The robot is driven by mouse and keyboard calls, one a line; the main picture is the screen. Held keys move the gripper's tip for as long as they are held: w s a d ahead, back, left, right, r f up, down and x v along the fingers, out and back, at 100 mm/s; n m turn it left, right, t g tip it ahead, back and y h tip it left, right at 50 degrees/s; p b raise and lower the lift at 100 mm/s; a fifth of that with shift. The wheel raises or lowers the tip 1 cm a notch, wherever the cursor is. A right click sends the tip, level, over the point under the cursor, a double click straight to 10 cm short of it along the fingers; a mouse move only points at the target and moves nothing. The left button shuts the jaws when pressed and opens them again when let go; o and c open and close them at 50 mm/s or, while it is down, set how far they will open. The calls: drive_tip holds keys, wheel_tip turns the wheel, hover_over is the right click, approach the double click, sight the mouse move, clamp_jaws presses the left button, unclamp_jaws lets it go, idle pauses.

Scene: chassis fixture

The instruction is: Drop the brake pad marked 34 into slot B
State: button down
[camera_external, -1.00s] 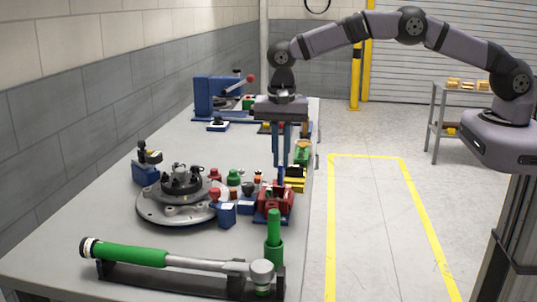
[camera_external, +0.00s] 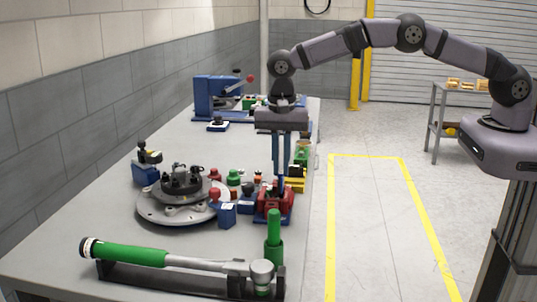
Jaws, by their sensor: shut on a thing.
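My gripper (camera_external: 281,174) points straight down over the red fixture block (camera_external: 276,207), which sits on a blue base near the right edge of the bench. Its long blue-grey fingers are close together on a small dark blue piece, apparently the brake pad (camera_external: 281,183). The piece is upright, with its lower end at the top of the red block. I cannot tell whether it touches the block or has entered a slot. The number 34 and the slot letters are too small to read.
A round grey hub fixture (camera_external: 155,211) stands left of the red block, with several small coloured parts between. A blue block (camera_external: 227,214), a green cylinder (camera_external: 274,247) and a green-handled tool (camera_external: 130,253) are nearer the camera. A blue press (camera_external: 207,97) stands farther back.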

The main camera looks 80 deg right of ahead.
sight(281, 171)
drive_tip(key=shift+f+b, duration=0.45)
drive_tip(key=shift+f, duration=0.55)
drive_tip(key=shift+f+b, duration=0.45)
drive_tip(key=shift+f, duration=0.3)
drive_tip(key=shift+f+b, duration=0.3)
drive_tip(key=shift+f, duration=0.35)
idle(0.4)
drive_tip(key=c, duration=2.2)
unclamp_jaws()
drive_tip(key=shift+r, duration=0.1)
drive_tip(key=shift+r+p, duration=1)
drive_tip(key=shift+r, duration=0.45)
